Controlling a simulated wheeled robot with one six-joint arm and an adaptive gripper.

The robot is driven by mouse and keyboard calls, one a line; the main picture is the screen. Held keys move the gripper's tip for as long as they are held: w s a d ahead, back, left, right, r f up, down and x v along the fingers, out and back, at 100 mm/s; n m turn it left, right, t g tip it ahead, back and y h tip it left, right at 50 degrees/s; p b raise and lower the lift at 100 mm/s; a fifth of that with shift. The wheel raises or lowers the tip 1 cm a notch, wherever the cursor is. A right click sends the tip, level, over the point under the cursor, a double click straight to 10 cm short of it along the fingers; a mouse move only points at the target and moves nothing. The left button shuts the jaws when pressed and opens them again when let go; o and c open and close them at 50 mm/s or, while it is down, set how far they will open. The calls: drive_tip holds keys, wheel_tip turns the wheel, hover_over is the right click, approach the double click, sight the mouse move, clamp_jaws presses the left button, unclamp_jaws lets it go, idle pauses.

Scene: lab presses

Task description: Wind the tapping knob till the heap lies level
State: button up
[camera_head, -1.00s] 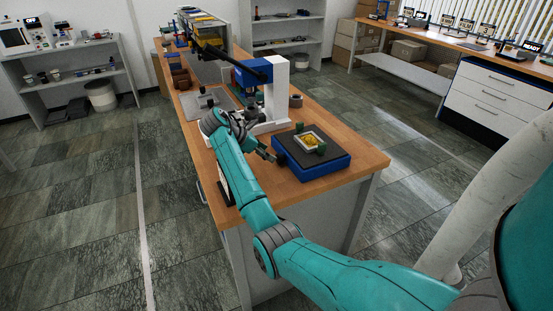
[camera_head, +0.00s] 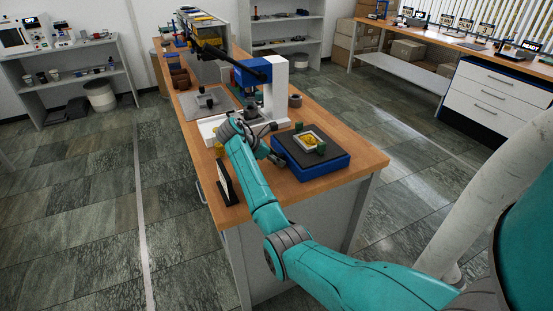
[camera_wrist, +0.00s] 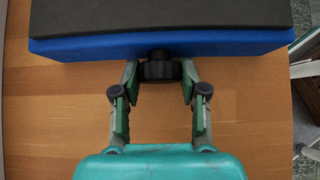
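The tapping knob (camera_wrist: 160,66) is a dark ribbed knob on the front face of a blue base (camera_wrist: 100,46) with a dark grey top. In the head view the blue base (camera_head: 318,168) sits near the bench's front corner. A pale square frame (camera_head: 298,139) holding a yellow heap (camera_head: 309,140) lies on top, with green blocks at its edges. How level the heap is cannot be made out. My gripper (camera_wrist: 160,70) is open, one fingertip on each side of the knob with hardly any gap. In the head view my gripper (camera_head: 278,160) is at the base's left side, its fingertips partly hidden.
A white and blue press (camera_head: 275,85) stands behind the base. Shelves and another bench stand farther off.

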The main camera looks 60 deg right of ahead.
drive_tip(key=shift+c, duration=0.6)
drive_tip(key=shift+m+t+h, duration=0.3)
drive_tip(key=shift+t+h, duration=0.1)
drive_tip(key=shift+t, duration=0.1)
drive_tip(key=o, duration=1.1)
drive_tip(key=shift+a, duration=0.1)
drive_tip(key=v, duration=1.2)
drive_tip(key=shift+s, duration=0.1)
drive_tip(key=shift+o, duration=0.2)
